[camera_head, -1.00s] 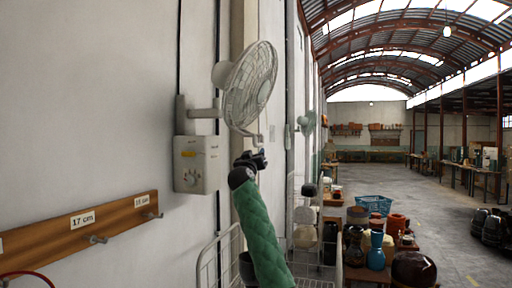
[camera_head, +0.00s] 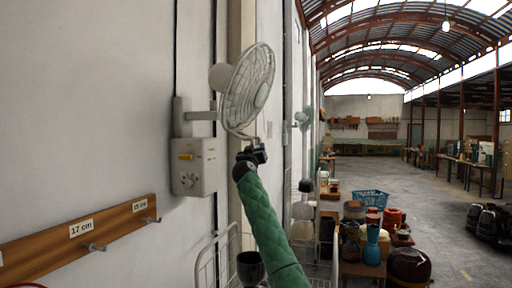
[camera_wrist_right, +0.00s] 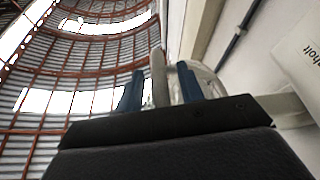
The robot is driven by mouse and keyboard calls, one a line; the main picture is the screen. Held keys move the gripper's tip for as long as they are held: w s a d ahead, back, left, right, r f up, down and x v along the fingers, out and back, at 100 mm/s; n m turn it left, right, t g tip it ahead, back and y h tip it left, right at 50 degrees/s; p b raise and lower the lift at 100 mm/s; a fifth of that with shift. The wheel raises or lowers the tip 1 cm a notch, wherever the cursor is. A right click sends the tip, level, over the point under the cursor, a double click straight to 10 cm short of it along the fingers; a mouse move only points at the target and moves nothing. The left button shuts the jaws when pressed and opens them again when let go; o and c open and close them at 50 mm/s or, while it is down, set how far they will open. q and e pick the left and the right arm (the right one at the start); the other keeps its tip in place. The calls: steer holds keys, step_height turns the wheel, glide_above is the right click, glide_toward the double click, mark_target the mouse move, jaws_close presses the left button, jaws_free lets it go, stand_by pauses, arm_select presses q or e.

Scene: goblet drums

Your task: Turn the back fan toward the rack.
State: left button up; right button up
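A pale wall fan (camera_head: 248,88) with a wire cage stands out from the left wall on a bracket, its cage facing right. A thin wire loop hangs under it. A second, smaller fan (camera_head: 303,117) is farther along the wall; I cannot tell which one is the back fan. My right gripper (camera_head: 256,150) is just below the near fan's loop. In the right wrist view its two blue fingers (camera_wrist_right: 159,92) are apart, with a pale bar (camera_wrist_right: 158,75) between them and small gaps showing. A white wire rack (camera_head: 199,266) stands below, partly hidden by my arm. My left gripper is out of view.
A grey control box (camera_head: 194,166) is on the wall under the fan. A wooden peg board (camera_head: 80,235) juts out at left. Drums and pots, including a blue vase (camera_head: 372,246), crowd the lower right. The aisle (camera_head: 420,185) beyond is clear.

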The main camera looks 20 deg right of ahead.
stand_by(0.3)
jaws_close()
